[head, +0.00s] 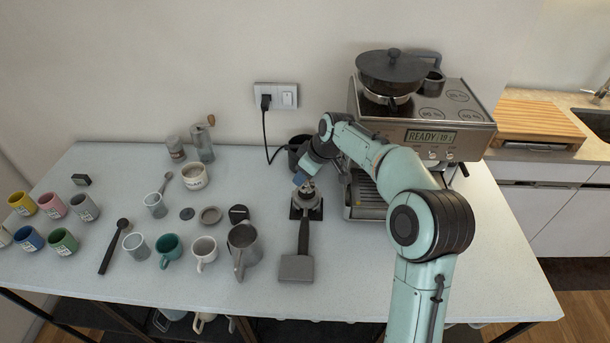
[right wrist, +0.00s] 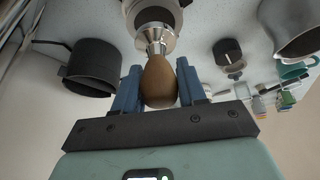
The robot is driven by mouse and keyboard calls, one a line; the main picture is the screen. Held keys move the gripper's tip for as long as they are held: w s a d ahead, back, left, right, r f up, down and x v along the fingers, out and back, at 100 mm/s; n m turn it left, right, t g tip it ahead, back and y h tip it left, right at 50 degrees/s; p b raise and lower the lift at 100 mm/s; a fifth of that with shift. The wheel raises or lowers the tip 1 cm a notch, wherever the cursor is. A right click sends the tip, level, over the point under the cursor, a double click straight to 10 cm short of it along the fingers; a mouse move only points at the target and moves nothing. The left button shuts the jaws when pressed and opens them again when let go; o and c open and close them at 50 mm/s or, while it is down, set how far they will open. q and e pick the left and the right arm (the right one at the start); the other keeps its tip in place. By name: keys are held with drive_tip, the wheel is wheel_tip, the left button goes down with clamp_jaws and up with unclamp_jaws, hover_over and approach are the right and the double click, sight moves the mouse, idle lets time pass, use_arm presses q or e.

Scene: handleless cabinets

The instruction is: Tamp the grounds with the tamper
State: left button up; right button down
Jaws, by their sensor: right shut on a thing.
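My right gripper (head: 301,179) is shut on the tamper (right wrist: 158,82), with its blue fingers on either side of the brown wooden handle. The tamper's metal lower part (right wrist: 157,36) points at the portafilter's round head (right wrist: 150,5) in the right wrist view. In the head view the tamper (head: 308,187) is upright over the portafilter (head: 304,237), whose dark handle points to the table's front. The portafilter's head rests on a dark square stand (head: 317,213). The grounds are hidden, and I cannot tell how deep the tamper sits. My left gripper is not in view.
A steel pitcher (head: 243,249) stands left of the portafilter, with several mugs and cups further left. A dark round container (right wrist: 92,67) stands close behind my gripper. The espresso machine (head: 424,124) is to the right. The table's front right is clear.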

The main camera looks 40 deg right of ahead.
drive_tip(key=shift+w+r+p, duration=0.15)
drive_tip(key=shift+r+p, duration=0.55)
drive_tip(key=shift+r, duration=1.15)
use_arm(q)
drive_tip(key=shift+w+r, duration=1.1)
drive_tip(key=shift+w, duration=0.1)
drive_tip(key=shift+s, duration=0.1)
